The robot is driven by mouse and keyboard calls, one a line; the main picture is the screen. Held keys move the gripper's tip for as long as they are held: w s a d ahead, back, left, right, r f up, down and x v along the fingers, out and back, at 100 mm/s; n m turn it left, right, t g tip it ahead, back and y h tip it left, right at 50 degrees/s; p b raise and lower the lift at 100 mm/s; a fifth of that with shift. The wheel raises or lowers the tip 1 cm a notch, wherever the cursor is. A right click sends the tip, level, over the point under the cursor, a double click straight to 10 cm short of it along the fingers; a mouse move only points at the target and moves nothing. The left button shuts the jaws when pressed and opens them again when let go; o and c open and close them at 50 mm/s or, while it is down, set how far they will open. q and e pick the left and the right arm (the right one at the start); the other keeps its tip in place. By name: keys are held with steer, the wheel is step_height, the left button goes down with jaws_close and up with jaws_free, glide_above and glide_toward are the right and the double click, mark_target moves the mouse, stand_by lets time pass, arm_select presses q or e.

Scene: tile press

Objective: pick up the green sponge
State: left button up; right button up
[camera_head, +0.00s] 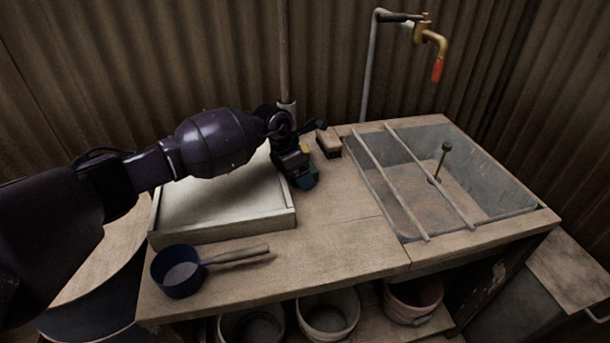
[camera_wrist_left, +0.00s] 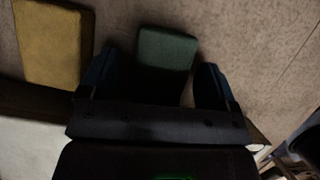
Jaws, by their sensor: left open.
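The green sponge (camera_wrist_left: 167,52) lies flat on the wooden counter in the left wrist view. My left gripper (camera_wrist_left: 155,80) is open above it, one dark blue finger on each side. My right gripper is not in view.
A yellow sponge (camera_wrist_left: 55,42) lies left of the green one. A brush-like block (camera_head: 328,142) is behind the gripper. A pale tray (camera_head: 250,229) is on the left, a blue ladle (camera_head: 178,286) in front, a sink (camera_head: 402,180) with bars on the right. The counter's front middle is clear.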

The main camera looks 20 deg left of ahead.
arm_select(q)
steer(key=shift+r, duration=0.1)
steer(key=shift+c, duration=0.3)
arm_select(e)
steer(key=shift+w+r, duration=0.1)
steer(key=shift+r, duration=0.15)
arm_select(q)
steer(key=c, duration=0.9)
steer(key=shift+c, duration=0.2)
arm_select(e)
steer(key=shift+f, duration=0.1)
